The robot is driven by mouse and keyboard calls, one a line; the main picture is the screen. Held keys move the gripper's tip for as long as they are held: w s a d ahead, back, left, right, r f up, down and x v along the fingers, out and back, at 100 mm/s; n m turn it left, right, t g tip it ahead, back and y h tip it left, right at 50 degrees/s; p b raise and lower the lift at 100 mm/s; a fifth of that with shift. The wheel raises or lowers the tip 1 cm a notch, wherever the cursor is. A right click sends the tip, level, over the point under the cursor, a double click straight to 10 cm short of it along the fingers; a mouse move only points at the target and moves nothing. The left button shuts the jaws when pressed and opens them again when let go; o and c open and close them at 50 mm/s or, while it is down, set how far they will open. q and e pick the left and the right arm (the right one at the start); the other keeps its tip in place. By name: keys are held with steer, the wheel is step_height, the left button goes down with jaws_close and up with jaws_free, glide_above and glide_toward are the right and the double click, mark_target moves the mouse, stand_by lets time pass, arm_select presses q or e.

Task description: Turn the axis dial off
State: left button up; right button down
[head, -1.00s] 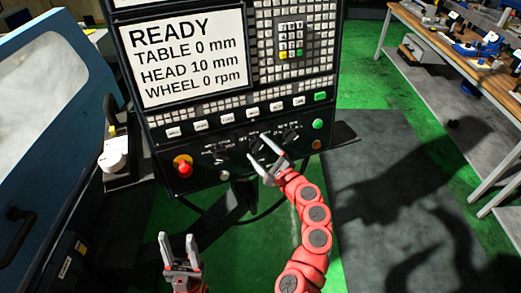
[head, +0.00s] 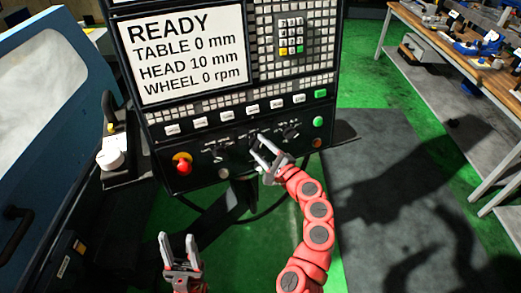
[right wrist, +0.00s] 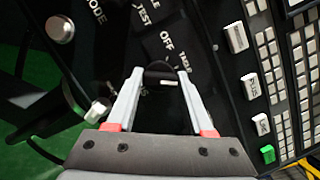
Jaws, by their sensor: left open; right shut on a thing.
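The control panel (head: 215,172) faces me, with several dark dials in a row below its white buttons. My right gripper (head: 257,146) is at the middle dial in the head view. In the right wrist view its fingers (right wrist: 160,74) stand either side of a dark dial (right wrist: 168,83) with a pale mark, and are shut on it. "OFF" and "TEST" labels show just beyond the dial. The fingers partly hide the dial in the head view, and its full label cannot be read. My left gripper (head: 178,242) is open and empty, low in front of the panel.
A red stop button (head: 183,166) is at the panel's lower left. Another dial (head: 290,131) is just right of my right gripper, with a green button (head: 318,122) further right. The screen (head: 185,52) reads READY, wheel 0 rpm. A workbench (head: 450,60) stands far right.

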steer(key=n+b, duration=0.2)
steer(key=n, duration=0.1)
steer(key=n+g+b, duration=0.1)
steer(key=n+b, duration=0.1)
steer(key=n, duration=0.1)
steer(key=shift+f+g, duration=0.1)
steer(key=shift+g, duration=0.2)
steer(key=n+g+h+b, duration=0.1)
steer(key=n+b, duration=0.5)
steer(key=shift+n+h+b, duration=0.5)
steer(key=shift+n+b, duration=0.5)
steer(key=shift+b, duration=0.15)
steer(key=shift+r, duration=0.2)
steer(key=shift+c, duration=1.5)
jaws_free()
steer(key=shift+r, duration=0.1)
